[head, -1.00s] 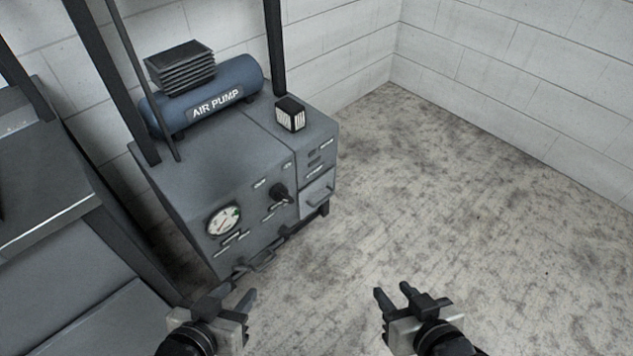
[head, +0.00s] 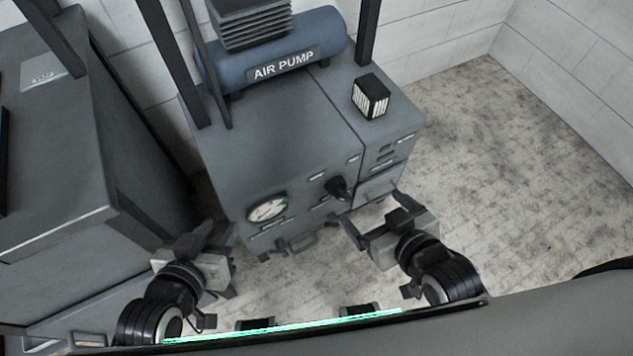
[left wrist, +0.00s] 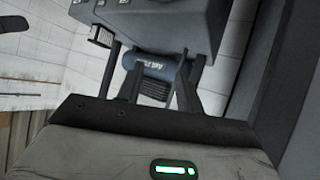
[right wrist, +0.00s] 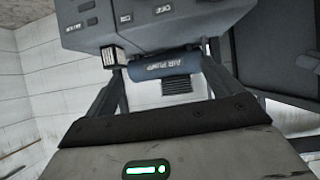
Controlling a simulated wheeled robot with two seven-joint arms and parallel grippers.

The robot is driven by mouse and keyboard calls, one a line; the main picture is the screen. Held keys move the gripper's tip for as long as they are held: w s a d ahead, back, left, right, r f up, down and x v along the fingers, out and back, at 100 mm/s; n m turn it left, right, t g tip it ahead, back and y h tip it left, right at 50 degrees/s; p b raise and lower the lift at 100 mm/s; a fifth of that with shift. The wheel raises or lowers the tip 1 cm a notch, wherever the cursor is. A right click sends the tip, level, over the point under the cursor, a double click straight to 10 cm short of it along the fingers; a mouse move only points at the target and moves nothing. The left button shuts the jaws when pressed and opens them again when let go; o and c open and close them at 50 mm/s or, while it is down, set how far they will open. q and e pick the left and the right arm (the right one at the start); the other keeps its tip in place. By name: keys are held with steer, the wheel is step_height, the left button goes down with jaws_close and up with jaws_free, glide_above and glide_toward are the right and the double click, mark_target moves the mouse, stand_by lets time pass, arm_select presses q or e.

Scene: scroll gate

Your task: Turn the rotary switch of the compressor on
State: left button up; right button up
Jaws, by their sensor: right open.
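The compressor is a grey cabinet (head: 270,150) with a blue tank (head: 285,62) marked AIR PUMP on top. Its rotary switch (head: 340,188), a black knob, sticks out of the front panel, right of the round gauge (head: 267,208). My right gripper (head: 372,212) is open and empty, in front of the panel, just below and right of the knob; I cannot tell whether it touches. My left gripper (head: 215,243) is open and empty, left of and below the gauge. Both wrist views show the cabinet upside down; the knob is not visible there.
A small black-and-white box (head: 370,97) sits on the cabinet top. A handle (head: 300,245) juts from the lower front. A second grey cabinet (head: 60,180) stands close on the left. Bare floor (head: 480,160) lies to the right, before white block walls.

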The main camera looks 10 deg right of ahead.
steer(key=w+d+f+n+t+y+b, duration=0.1)
steer(key=w+d+f+n+b, duration=0.1)
steer(key=f+n+b, duration=0.45)
steer(key=w+d+f+n+t+y+b, duration=0.1)
steer(key=w+f+n+b, duration=0.1)
steer(key=f+n+b, duration=0.4)
steer(key=n+g+y+b, duration=0.1)
steer(key=n+y+b, duration=0.3)
steer(key=n+b, duration=0.9)
glide_toward(346, 200)
steer(key=w+a+n, duration=0.1)
steer(key=w+a, duration=0.1)
steer(key=w+a+f+n, duration=0.1)
steer(key=w+a, duration=0.1)
steer(key=w, duration=0.1)
steer(key=w+a+f+n, duration=0.1)
steer(key=w+a, duration=0.2)
steer(key=shift+w+f, duration=0.15)
steer(key=shift+w, duration=0.1)
steer(key=shift+w+a+f+b, duration=0.1)
steer(key=shift+w+a+b, duration=0.25)
steer(key=shift+w, duration=0.1)
arm_select(q)
steer(key=w+d+f+n+t+h, duration=0.1)
steer(key=w+d+f+t+h, duration=0.1)
steer(key=d+f+h, duration=0.3)
step_height(346, 200, down, 4)
steer(key=shift+w+d+f+t, duration=0.1)
steer(key=shift+w+d+t, duration=0.1)
steer(key=shift+d+t, duration=0.55)
